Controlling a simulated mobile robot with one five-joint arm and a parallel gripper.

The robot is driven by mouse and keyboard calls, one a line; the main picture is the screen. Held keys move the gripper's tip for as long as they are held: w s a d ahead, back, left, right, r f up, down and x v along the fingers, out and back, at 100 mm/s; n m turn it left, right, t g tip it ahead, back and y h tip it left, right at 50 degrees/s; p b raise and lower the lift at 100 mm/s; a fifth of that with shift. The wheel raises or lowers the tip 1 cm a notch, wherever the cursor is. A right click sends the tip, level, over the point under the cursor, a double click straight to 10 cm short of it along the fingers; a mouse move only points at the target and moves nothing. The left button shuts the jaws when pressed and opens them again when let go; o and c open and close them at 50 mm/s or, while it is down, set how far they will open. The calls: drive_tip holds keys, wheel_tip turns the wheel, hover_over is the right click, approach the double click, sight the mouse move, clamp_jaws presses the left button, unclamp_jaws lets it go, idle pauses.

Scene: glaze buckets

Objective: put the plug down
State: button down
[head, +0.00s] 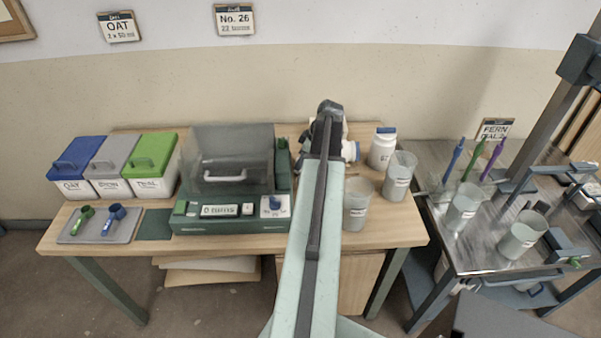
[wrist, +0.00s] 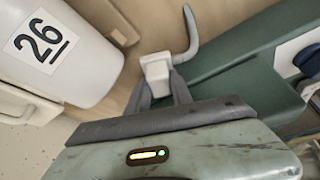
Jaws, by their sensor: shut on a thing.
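My gripper (wrist: 167,88) is shut on the plug (wrist: 156,68), a small white block with a curved grey cable rising from its far end. The fingers pinch its near end, above a brown wooden surface. A white container marked 26 (wrist: 72,52) is to the left of the plug in the wrist view, apart from it. The green machine housing (wrist: 225,60) is close on the right. In the head view my arm reaches over the wooden table (head: 400,232), right of the machine (head: 225,165); the arm hides the plug and fingertips there.
A white jar (head: 382,150) and two translucent cups (head: 357,205) (head: 399,178) stand right of my arm. Lidded bins (head: 77,170) and a tray with scoops (head: 125,232) are at the left. A metal cart (head: 430,160) with cups stands at the right.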

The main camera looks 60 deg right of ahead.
wheel_tip(320, 180, down, 4)
drive_tip(key=shift+r+b, duration=0.1)
drive_tip(key=shift+b, duration=1.1)
drive_tip(key=shift+r, duration=0.25)
drive_tip(key=shift+f, duration=0.15)
drive_tip(key=c, duration=1.4)
unclamp_jaws()
drive_tip(key=shift+r+p, duration=0.3)
drive_tip(key=shift+p, duration=0.05)
drive_tip(key=p+v, duration=1.1)
drive_tip(key=shift+s+r, duration=0.2)
drive_tip(key=shift+r, duration=0.15)
